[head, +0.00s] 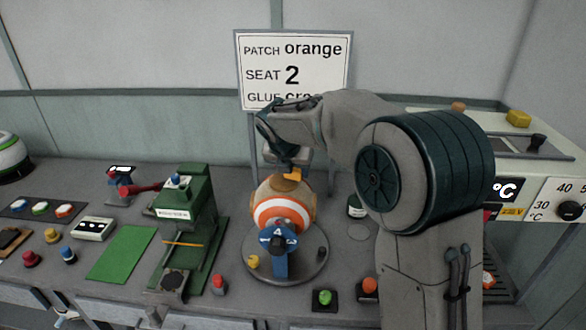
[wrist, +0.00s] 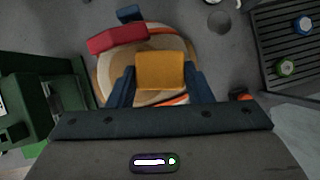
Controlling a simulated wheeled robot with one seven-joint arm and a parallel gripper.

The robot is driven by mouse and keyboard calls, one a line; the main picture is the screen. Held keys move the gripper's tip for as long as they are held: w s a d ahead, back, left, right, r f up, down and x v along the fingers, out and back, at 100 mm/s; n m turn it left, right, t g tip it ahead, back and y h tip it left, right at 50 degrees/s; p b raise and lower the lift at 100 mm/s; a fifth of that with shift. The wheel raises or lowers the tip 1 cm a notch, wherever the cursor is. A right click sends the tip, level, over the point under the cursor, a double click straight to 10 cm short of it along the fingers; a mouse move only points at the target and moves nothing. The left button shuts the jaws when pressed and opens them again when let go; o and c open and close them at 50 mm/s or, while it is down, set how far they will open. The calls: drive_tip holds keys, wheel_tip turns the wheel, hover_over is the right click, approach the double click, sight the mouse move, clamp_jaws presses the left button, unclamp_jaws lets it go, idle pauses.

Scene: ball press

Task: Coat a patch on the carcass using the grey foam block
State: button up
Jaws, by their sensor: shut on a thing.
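The carcass (head: 283,216) is a tan ball with orange and white bands on a round grey turntable (head: 312,262). In the wrist view the carcass (wrist: 115,75) lies under my fingers. My gripper (head: 291,168) is above the top of the ball, pointing down. It is shut on a yellow-orange block (wrist: 160,70), which shows between the two dark blue fingers in the wrist view. Its underside is hidden, so I cannot tell if it touches the ball. I see no grey face on it. A sign (head: 290,70) reads patch orange, seat 2; its glue line is partly hidden by my arm.
A blue numbered clamp (head: 278,240) stands at the turntable's front. A red piece (wrist: 118,38) lies over the ball's edge. A green press (head: 187,220) stands left. Green (head: 325,297) and orange-red (head: 369,286) knobs are front right. A yellow block (head: 518,118) sits on the right-hand machine.

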sight(275, 180)
drive_tip(key=shift+f+b, duration=0.45)
drive_tip(key=shift+f, duration=0.5)
drive_tip(key=shift+a, duration=0.1)
drive_tip(key=shift+a+r+p, duration=0.2)
drive_tip(key=shift+a+p, duration=0.55)
drive_tip(key=shift+a, duration=0.45)
drive_tip(key=shift+w+a+f+p, duration=0.15)
drive_tip(key=shift+a+p, duration=0.7)
drive_tip(key=shift+a, duration=1)
drive_tip(key=shift+d+f, duration=0.1)
drive_tip(key=shift+d, duration=0.3)
drive_tip(key=shift+d+p, duration=1.15)
drive_tip(key=shift+d, duration=1.65)
drive_tip(key=shift+s, duration=0.2)
